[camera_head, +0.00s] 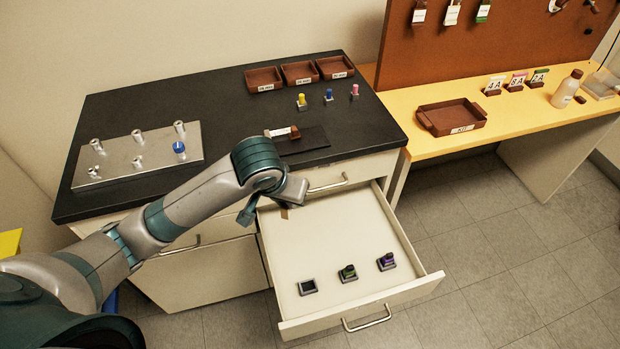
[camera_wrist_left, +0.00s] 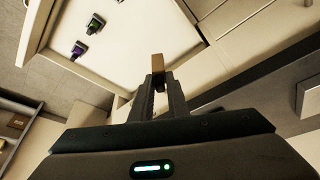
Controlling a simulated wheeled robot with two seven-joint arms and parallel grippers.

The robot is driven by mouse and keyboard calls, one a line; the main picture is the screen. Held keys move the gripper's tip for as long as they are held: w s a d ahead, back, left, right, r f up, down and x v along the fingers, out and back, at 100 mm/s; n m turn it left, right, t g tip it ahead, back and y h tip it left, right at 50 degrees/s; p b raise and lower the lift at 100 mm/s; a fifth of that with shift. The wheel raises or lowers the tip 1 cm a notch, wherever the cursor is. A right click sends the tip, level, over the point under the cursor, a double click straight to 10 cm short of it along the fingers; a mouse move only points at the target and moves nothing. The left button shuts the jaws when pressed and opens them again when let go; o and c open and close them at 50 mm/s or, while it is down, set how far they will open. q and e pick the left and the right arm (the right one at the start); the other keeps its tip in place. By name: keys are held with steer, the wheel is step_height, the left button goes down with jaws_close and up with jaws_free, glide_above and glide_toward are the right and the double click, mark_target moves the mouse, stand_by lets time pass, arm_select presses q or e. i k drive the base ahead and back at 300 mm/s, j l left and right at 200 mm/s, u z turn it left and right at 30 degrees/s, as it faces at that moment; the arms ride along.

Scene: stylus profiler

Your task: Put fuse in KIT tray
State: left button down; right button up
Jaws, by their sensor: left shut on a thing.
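My left gripper (camera_head: 268,208) is over the back part of the open drawer (camera_head: 320,235). In the left wrist view its fingers (camera_wrist_left: 158,92) are shut on a small tan piece (camera_wrist_left: 158,65), which I take to be the fuse. In the head view the arm and gripper hide most of that piece. The brown KIT tray (camera_head: 450,116) lies on the yellow bench at the right and looks empty. It is well away from the gripper. My right gripper is not in view.
The drawer holds an empty socket (camera_head: 307,287), a green piece (camera_head: 348,273) and a purple piece (camera_head: 387,261). The black worktop (camera_head: 225,110) carries a metal peg plate (camera_head: 118,160) and small brown trays (camera_head: 300,72).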

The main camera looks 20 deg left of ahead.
mark_target(462, 118)
steer(key=i+l, duration=0.15)
steer(key=l, duration=0.25)
steer(key=i+l+u, duration=0.15)
steer(key=l, duration=0.2)
steer(key=i+l, duration=0.2)
steer(key=l, duration=0.2)
steer(key=i+l+u, duration=0.15)
steer(key=l, duration=0.25)
steer(key=i+l, duration=0.1)
steer(key=l, duration=0.3)
steer(key=i+l+u, duration=0.15)
steer(key=l, duration=0.3)
steer(key=i+l, duration=0.1)
steer(key=l, duration=0.3)
steer(key=i+l+u, duration=0.15)
steer(key=l, duration=0.3)
steer(key=k+j, duration=0.05)
